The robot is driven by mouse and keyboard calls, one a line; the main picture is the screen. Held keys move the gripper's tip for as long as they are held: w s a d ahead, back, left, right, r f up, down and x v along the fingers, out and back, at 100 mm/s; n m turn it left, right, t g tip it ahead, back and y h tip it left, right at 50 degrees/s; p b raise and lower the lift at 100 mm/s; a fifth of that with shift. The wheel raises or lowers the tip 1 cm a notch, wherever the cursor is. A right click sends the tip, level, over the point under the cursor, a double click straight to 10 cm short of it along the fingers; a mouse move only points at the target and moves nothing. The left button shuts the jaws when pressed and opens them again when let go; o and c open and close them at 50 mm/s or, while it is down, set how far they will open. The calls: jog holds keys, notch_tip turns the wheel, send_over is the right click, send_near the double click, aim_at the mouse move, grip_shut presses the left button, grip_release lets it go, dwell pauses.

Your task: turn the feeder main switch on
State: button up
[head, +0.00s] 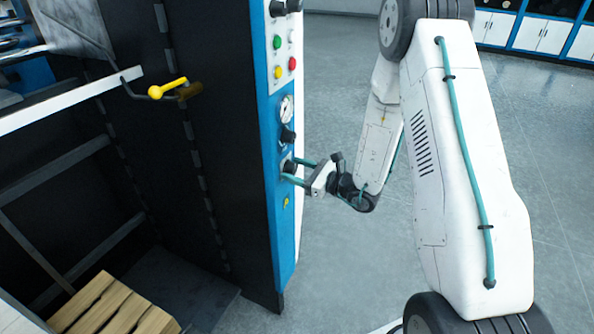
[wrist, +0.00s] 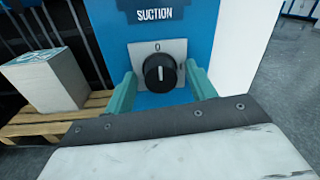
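A black rotary knob (wrist: 160,72) sits on a pale square plate marked 0 at the top, under a dark label reading SUCTION (wrist: 153,14). Its white line points up toward the 0. In the head view the knob (head: 290,166) is low on the blue panel edge, partly covered. My gripper (wrist: 160,78) is open, with one teal finger on each side of the knob and visible gaps between. The gripper (head: 298,171) also shows in the head view, reaching to the panel from the right. No label reading feeder main switch is legible.
Above the knob, the blue panel (head: 271,190) carries another black knob (head: 288,135), a gauge (head: 286,108) and several coloured buttons. A yellow button (head: 287,201) is below. A paper stack (wrist: 45,80) stands on a pallet. Floor is clear at right.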

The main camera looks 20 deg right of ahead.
jog(key=c, duration=0.8)
jog(key=shift+m, duration=0.5)
jog(key=m, duration=0.3)
jog(key=shift+r+m, duration=0.1)
jog(key=shift+m, duration=0.3)
jog(key=m, duration=0.4)
jog(key=shift+g, duration=0.3)
jog(key=m, duration=0.4)
jog(key=shift+d+m, duration=0.1)
jog(key=shift+m, duration=0.2)
jog(key=m, duration=0.3)
jog(key=shift+m+g, duration=0.3)
jog(key=shift+m, duration=0.1)
